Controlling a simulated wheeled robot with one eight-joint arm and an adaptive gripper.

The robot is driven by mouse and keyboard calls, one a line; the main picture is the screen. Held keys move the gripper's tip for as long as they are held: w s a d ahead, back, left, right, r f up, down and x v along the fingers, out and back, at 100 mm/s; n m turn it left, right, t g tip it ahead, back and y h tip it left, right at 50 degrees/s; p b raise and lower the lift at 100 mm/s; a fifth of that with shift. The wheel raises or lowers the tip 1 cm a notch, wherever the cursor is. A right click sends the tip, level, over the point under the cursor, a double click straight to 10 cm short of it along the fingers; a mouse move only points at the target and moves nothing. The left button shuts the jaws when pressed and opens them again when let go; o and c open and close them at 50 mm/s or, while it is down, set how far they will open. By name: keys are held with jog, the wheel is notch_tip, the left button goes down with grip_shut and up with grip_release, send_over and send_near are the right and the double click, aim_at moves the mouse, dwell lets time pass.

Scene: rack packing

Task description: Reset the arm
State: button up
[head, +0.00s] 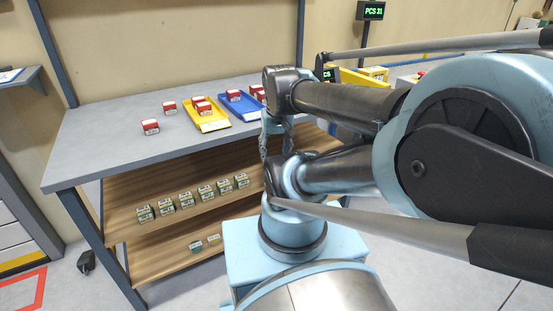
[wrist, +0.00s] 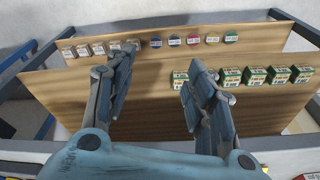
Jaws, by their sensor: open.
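The left fingertip overlaps the end of a row of small pale-labelled boxes (wrist: 98,48) in the picture. The right fingertip is in front of the left end of a row of green-and-white boxes (wrist: 255,76). I cannot tell whether either finger touches a box. In the head view my arm is folded at the right, and its links hide much of the gripper and the right part of the rack.
The rack's grey top (head: 105,128) bears a yellow tray (head: 213,126), a blue tray (head: 250,116) and several red-and-white boxes. Green boxes line the wooden middle shelf (head: 190,220). Round coloured tins (wrist: 193,39) show in the wrist view. A grey side shelf (head: 18,75) is at far left.

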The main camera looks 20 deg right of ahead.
jog(key=shift+s+d+f+n, duration=0.15)
jog(key=shift+s+f+n, duration=0.25)
jog(key=shift+s+f, duration=0.5)
jog(key=shift+w+f, duration=0.1)
jog(key=shift+w, duration=0.1)
